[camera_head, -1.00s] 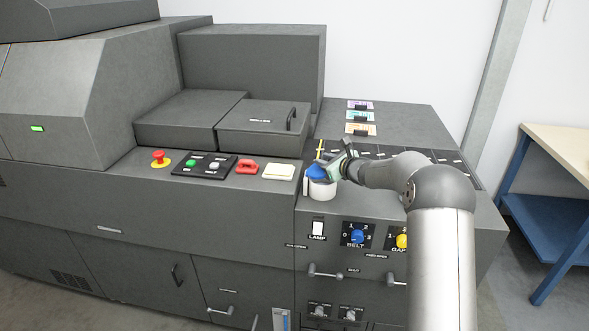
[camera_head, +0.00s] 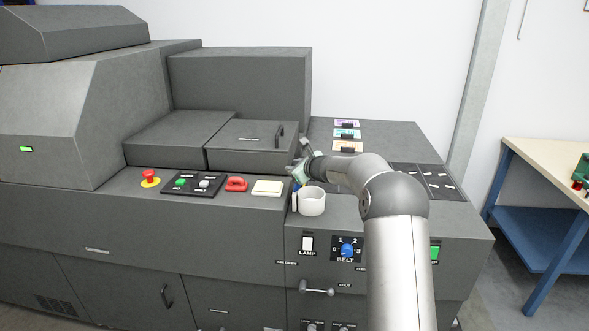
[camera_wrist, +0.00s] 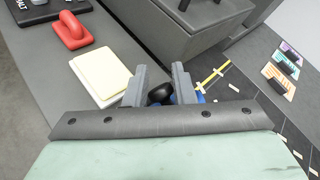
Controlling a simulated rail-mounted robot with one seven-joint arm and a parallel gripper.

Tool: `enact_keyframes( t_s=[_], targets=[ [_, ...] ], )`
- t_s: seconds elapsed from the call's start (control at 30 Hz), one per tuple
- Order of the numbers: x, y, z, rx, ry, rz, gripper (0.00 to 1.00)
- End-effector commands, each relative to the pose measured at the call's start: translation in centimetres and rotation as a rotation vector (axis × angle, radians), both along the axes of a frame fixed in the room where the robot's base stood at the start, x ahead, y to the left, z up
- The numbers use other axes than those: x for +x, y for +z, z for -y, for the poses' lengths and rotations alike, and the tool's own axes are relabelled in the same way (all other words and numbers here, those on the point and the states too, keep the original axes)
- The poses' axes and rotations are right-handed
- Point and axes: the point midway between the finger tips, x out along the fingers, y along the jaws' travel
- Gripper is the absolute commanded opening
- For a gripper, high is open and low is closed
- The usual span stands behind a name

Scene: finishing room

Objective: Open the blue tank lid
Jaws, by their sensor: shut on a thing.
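In the wrist view my gripper (camera_wrist: 160,88) is shut on a black knob (camera_wrist: 160,94) of the blue lid. Only small bits of the blue lid (camera_wrist: 201,97) show beside and below the fingers. The lid is mostly hidden, so I cannot tell its exact tilt or whether it still touches the tank.
Left of the tank are a cream pad (camera_head: 267,188), a red handle (camera_head: 237,184) and a button panel (camera_head: 194,184). A raised hatch with a black handle (camera_head: 280,136) stands close behind my gripper. The belt knob (camera_head: 347,250) is on the front below.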

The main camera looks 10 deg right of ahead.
Motion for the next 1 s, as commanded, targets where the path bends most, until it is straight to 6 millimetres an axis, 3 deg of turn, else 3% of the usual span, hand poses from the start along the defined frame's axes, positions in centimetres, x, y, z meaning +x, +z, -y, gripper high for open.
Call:
enact_keyframes(
  t_s=[0.03,1.0],
  targets=[
    [-0.11,-0.5,-1.01,0.012,0.017,-0.008,0.0],
    [-0.33,-1.35,-0.96,0.012,0.024,-0.017,0.0]
  ],
)
